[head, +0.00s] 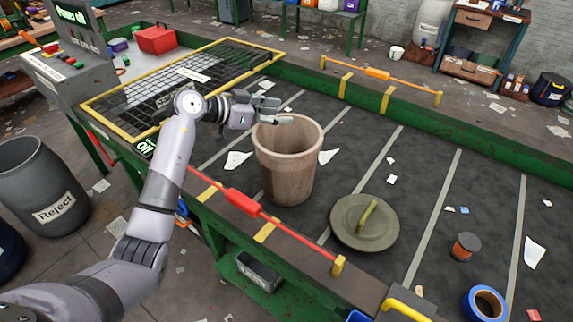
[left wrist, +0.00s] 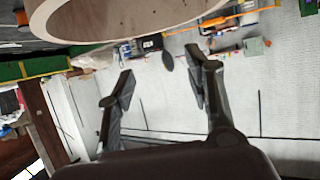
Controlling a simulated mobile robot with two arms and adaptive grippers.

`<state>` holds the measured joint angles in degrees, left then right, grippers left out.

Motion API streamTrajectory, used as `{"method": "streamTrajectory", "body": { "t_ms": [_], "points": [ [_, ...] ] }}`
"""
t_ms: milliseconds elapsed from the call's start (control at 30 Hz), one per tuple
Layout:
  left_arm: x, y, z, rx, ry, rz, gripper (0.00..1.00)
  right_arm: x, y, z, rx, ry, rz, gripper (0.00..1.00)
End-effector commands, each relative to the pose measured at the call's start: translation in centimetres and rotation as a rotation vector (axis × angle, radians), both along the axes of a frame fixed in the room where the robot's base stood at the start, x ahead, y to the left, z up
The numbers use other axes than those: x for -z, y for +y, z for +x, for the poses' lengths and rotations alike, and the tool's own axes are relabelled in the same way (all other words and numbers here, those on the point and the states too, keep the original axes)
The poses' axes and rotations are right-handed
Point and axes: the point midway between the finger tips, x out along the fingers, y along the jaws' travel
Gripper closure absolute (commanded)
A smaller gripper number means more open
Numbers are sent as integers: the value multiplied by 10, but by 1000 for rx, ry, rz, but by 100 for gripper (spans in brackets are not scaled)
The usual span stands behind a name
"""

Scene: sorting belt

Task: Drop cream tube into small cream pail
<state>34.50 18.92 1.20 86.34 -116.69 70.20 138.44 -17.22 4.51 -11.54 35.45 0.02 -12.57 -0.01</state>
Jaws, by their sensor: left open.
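A tan, cream-brown pail (head: 287,172) stands upright and uncovered on the dark belt. I cannot see its floor. My left gripper (head: 273,104) is at the pail's far left rim, with its fingers reaching toward and partly over the opening. The fingers are apart and nothing shows between them. In the left wrist view the open fingers (left wrist: 160,76) are empty, and the pail's curved rim (left wrist: 125,36) fills the top. I see no cream tube in either view; the inside of the pail is mostly hidden. My right gripper is not in view.
An olive round lid (head: 365,237) lies on the belt right of the pail. A copper spool (head: 465,246) and a blue tape roll (head: 484,304) lie farther right. A red bar (head: 243,202) runs along the near belt edge. A grey reject bin (head: 40,185) stands left.

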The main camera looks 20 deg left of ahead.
Motion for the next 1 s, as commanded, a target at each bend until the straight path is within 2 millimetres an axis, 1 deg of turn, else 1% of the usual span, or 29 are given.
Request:
{"method": "streamTrajectory", "body": {
  "t_ms": [33,300,500,700,1000],
  "points": [
    [-3,7,-6,-2,0,3,52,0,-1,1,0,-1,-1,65],
    [-25,44,-45,-1,0,4,52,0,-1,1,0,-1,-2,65],
    [-36,63,-64,-1,1,2,52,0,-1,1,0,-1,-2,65],
    [-40,68,-71,1,2,1,52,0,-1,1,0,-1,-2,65],
    [-41,68,-70,2,1,0,52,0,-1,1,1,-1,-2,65]
  ]
}}
